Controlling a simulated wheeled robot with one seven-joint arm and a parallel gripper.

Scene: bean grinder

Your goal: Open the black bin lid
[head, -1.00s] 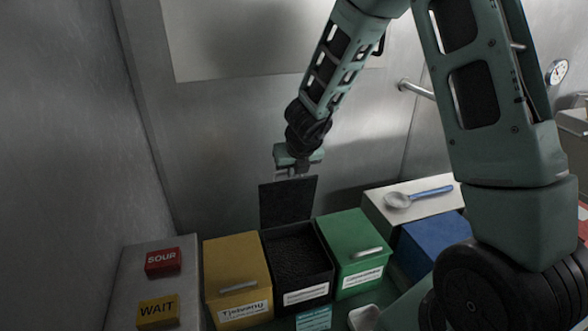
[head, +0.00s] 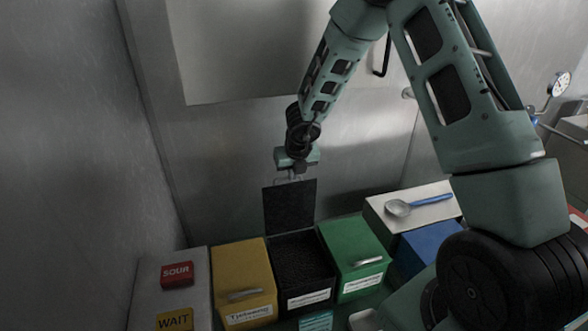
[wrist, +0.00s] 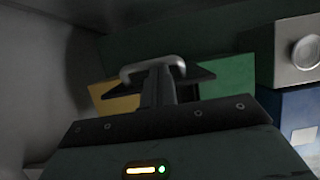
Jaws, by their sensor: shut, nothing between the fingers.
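The black bin (head: 304,296) stands between the yellow and green bins, and its dark inside shows from above. Its black lid (head: 290,208) stands upright at the bin's back edge, hinged open. My gripper (head: 293,178) is just above the lid's top edge, with its fingers shut. In the wrist view, the shut fingers (wrist: 158,88) reach up to the lid's metal handle (wrist: 152,64), which overlaps their tips; I cannot tell whether they touch. Part of the lid's dark plate (wrist: 200,75) shows behind the fingers.
The yellow bin (head: 240,270) is on the left and the green bin (head: 350,248) on the right, both closed. A blue-handled spoon (head: 400,208) lies on a white box. A wall stands close behind.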

